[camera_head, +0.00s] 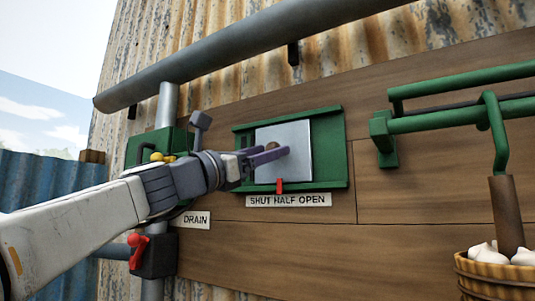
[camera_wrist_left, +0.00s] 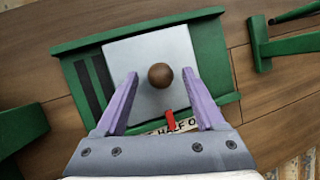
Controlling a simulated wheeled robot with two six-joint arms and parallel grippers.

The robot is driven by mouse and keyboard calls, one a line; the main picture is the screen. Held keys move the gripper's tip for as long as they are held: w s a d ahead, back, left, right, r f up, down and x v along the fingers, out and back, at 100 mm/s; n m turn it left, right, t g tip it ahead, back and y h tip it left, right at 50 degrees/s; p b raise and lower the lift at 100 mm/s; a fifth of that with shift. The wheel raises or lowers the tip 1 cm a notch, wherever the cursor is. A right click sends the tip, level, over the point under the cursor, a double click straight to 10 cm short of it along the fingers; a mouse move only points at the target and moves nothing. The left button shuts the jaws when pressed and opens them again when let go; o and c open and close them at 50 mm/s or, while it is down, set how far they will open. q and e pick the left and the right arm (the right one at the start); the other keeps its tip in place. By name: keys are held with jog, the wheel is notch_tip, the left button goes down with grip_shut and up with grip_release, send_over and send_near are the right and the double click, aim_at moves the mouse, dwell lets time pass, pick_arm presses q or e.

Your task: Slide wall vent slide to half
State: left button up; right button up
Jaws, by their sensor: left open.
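The wall vent has a green frame (camera_head: 332,150) with a pale grey slide plate (camera_head: 301,135) in it. A brown round knob (camera_wrist_left: 160,75) sits on the plate; in the head view it is partly hidden behind my fingers. A red pointer (camera_head: 280,186) under the plate stands at the left part of HALF on the label (camera_head: 310,200) reading SHUT HALF OPEN. Dark slots (camera_wrist_left: 86,85) show left of the plate in the left wrist view. My left gripper (camera_head: 274,152) is open, its purple fingers on either side of the knob, with gaps visible. My right gripper is out of view.
A green box with yellow parts (camera_head: 160,152) and a red valve handle (camera_head: 136,248) by a DRAIN label (camera_head: 195,220) are at left. A grey pipe (camera_head: 230,48) crosses above. Green bars (camera_head: 460,115) and a basket (camera_head: 490,275) with white things are at right.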

pick_arm(q)
jog(key=b+v, duration=0.4)
jog(key=v, duration=0.5)
jog(key=shift+s+a+f+b, duration=0.2)
jog(key=shift+a+f+b, duration=0.05)
jog(key=shift+b, duration=0.15)
